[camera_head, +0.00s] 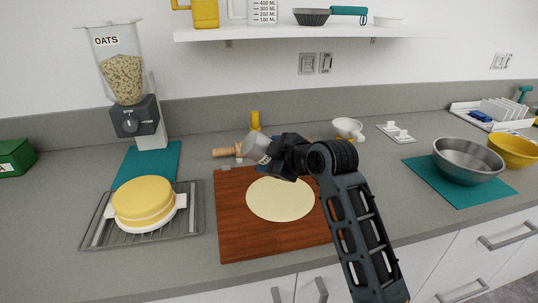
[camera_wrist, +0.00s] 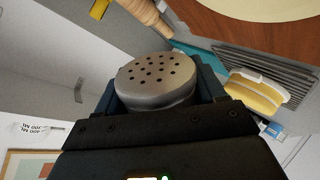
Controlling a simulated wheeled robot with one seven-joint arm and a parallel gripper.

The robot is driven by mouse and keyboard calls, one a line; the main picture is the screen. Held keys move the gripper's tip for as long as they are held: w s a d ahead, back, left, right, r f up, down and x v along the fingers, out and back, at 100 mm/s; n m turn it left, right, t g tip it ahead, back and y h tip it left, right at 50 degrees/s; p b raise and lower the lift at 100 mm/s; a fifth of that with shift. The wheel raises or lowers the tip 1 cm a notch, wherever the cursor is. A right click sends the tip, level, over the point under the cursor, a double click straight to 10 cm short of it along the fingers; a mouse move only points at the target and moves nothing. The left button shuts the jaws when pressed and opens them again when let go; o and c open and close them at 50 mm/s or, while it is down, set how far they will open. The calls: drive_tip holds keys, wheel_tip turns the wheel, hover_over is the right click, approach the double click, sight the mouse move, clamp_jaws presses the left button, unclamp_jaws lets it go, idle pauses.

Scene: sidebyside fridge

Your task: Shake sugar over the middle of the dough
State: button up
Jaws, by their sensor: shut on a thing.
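The dough (camera_head: 280,199) is a flat pale round sheet on a brown wooden board (camera_head: 233,229). My gripper (camera_head: 282,157) is shut on a metal sugar shaker (camera_head: 257,147), above the far part of the board and the dough's far edge. The shaker is tilted, its end pointing up and left in the head view. In the wrist view, the shaker's perforated lid (camera_wrist: 155,73) sits between the fingers. The dough (camera_wrist: 262,8) shows at the top edge there. I see no sugar falling, and I cannot tell whether any lies on the dough.
A rolling pin (camera_head: 228,151) lies behind the board. A yellow cake (camera_head: 143,202) on a wire rack (camera_head: 97,232) and an oats dispenser (camera_head: 123,80) stand left. A white funnel (camera_head: 348,128) is behind right. Steel (camera_head: 468,162) and yellow bowls (camera_head: 514,150) stand far right.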

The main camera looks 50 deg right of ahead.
sight(269, 192)
drive_tip(key=shift+f+b, duration=1.1)
drive_tip(key=shift+f, duration=0.8)
drive_tip(key=shift+r, duration=0.95)
